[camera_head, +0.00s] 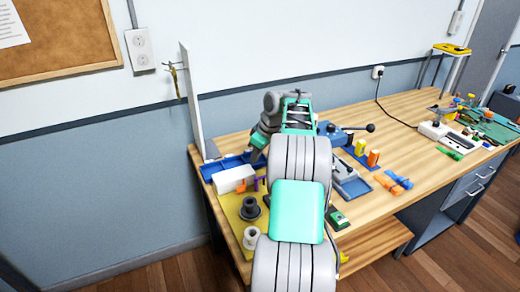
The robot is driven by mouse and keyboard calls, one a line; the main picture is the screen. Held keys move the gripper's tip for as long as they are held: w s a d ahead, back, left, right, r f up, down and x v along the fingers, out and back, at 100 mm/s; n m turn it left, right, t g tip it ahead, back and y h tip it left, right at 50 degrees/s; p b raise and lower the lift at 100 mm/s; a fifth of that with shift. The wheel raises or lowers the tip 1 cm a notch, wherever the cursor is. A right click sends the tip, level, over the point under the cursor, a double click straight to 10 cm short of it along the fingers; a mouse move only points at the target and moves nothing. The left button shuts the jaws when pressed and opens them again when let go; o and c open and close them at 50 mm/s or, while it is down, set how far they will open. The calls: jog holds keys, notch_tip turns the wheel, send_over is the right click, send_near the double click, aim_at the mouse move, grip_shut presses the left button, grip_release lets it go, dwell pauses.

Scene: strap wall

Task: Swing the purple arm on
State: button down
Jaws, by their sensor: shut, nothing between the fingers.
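A small purple part (259,183), which looks like the purple arm, shows at the left end of the workbench. It stands just left of my big grey arm link, beside a white block, and my arm may hide some of it. What it is mounted on and how far it is swung cannot be made out. My gripper (254,154) is small in the view, beyond the purple part and near the blue tray. It is shut with nothing held, and apart from the purple part as far as I can see.
A white block (232,179), a dark round-based fixture (250,208) and a pale spool (251,237) stand on a yellow board (231,217). A blue tray (212,172) lies behind. A white upright panel (191,100) rises at the bench's left end.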

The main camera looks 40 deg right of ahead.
jog(key=s, duration=0.2)
jog(key=s+d, duration=0.1)
jog(key=shift+s+d+f, duration=0.1)
jog(key=shift+s+f, duration=0.25)
jog(key=shift+s+f+m+h+b, duration=0.1)
jog(key=shift+s+m+h+b, duration=0.25)
jog(key=shift+m+b, duration=0.4)
jog(key=m+b, duration=0.1)
jog(key=s+m+h+b, duration=0.1)
jog(key=m, duration=0.1)
jog(key=shift+a+f, duration=0.1)
jog(key=shift+a, duration=0.1)
jog(key=s+a+m+h, duration=0.1)
jog(key=m, duration=0.3)
jog(key=s+a+m+g+h+b, duration=0.1)
jog(key=m, duration=0.3)
jog(key=a+m+g+h+b, duration=0.1)
jog(key=m, duration=0.3)
jog(key=shift+s+a+r+m, duration=0.15)
jog(key=shift+s+r+m, duration=0.1)
jog(key=shift+s, duration=0.15)
jog(key=shift+w, duration=0.1)
